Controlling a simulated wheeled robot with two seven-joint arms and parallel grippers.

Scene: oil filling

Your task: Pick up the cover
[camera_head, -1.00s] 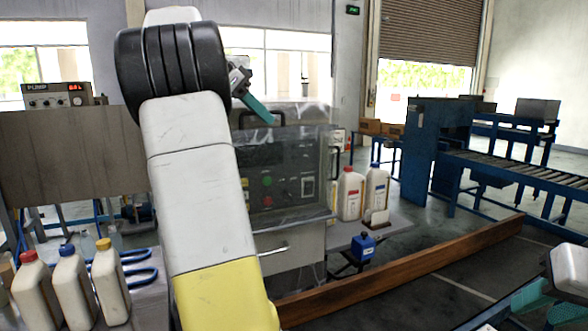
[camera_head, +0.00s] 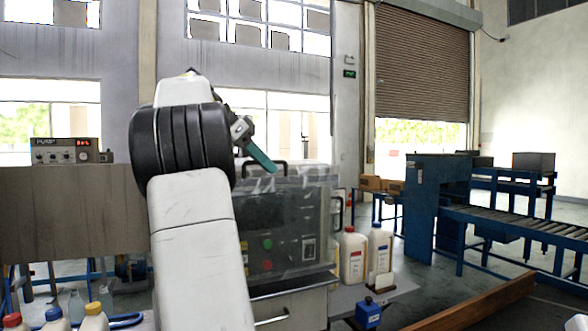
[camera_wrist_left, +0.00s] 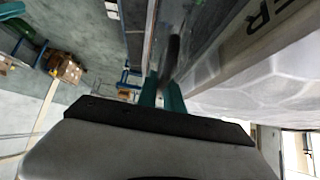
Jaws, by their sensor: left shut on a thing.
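The cover (camera_head: 312,197) is a clear box over the front of a grey control panel machine, with a black handle on its top. In the head view my left gripper (camera_head: 262,158) reaches the top handle from the left, its teal fingers pointing down and right. In the left wrist view the teal fingers (camera_wrist_left: 163,95) are closed around a dark handle bar (camera_wrist_left: 173,58), and the clear cover wall (camera_wrist_left: 255,100) fills the right side. My forearm hides the left part of the machine and cover. My right gripper is out of view.
White jugs (camera_head: 353,255) stand on a side table right of the machine, near a small blue device (camera_head: 368,313). A pump box (camera_head: 66,150) sits at left. A blue roller conveyor (camera_head: 515,228) is at right. A wooden beam (camera_head: 480,305) crosses the lower right floor.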

